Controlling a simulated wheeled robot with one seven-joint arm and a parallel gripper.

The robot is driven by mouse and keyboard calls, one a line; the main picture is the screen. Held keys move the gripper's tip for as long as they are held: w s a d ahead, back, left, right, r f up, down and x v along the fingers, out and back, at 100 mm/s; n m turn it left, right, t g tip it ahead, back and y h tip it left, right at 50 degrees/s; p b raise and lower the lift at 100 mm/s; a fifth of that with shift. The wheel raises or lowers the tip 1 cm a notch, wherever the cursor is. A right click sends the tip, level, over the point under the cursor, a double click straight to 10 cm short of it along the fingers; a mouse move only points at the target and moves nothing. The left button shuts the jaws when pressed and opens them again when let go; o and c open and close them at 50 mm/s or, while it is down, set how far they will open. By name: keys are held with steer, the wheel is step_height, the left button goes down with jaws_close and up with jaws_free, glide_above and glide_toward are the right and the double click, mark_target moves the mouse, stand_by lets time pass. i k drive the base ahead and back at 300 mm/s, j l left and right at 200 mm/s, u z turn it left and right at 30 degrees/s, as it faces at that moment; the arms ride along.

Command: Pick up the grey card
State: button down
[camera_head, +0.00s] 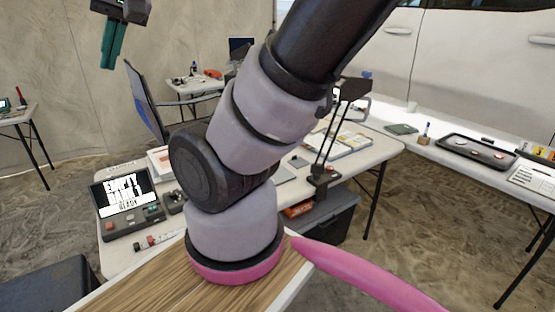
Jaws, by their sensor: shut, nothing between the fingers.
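My gripper (111,46) hangs at the top left of the head view, its teal fingers pointing down and closed together. It is empty and well apart from the tables. I cannot pick out the grey card for sure in this view. My arm covers the middle of the picture and hides part of the work table (352,168) behind it.
A console with a lit screen (126,190) stands on the work table at left. A black lamp (327,150) stands to the right of my arm. A side table at right holds a dark tray (475,152). A grey bin (322,222) sits below.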

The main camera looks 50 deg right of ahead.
mark_target(297, 162)
steer(key=z, duration=1.85)
steer(key=i+u, duration=0.1)
steer(key=u, duration=0.3)
steer(key=i+j+u, duration=0.1)
steer(key=u, duration=0.3)
steer(key=i+u, duration=0.15)
steer(key=u, duration=0.25)
steer(key=j+u, duration=0.25)
steer(key=j, duration=0.15)
steer(key=l+z, duration=0.25)
steer(key=l, duration=0.2)
